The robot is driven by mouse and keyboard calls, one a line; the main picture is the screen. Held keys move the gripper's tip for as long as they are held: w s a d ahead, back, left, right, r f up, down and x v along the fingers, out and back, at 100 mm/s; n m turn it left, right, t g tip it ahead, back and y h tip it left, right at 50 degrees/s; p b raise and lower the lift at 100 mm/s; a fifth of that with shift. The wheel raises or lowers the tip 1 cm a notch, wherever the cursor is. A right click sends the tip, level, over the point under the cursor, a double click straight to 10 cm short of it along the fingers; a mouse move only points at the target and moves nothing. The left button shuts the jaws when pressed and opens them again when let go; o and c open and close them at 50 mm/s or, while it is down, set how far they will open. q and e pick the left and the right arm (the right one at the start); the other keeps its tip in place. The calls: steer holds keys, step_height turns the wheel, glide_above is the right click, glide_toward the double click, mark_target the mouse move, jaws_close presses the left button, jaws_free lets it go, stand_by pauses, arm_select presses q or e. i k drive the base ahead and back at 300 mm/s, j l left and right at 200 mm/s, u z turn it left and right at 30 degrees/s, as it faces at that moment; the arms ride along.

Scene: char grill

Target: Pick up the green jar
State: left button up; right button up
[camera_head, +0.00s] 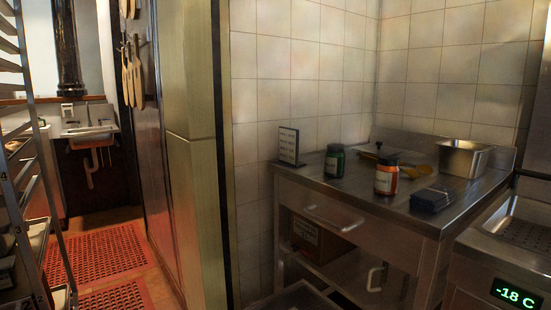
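The green jar (335,160) stands upright on the steel counter (330,186), towards its left part. It has a dark lid and a pale label. Neither of my grippers shows in the head view, and nothing touches the green jar.
A small sign (289,145) stands left of the jars. A rack (28,190) stands far left. Red mats (95,254) cover the floor.

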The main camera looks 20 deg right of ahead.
mark_target(335, 155)
steer(key=l+z, duration=0.1)
steer(key=z, duration=0.7)
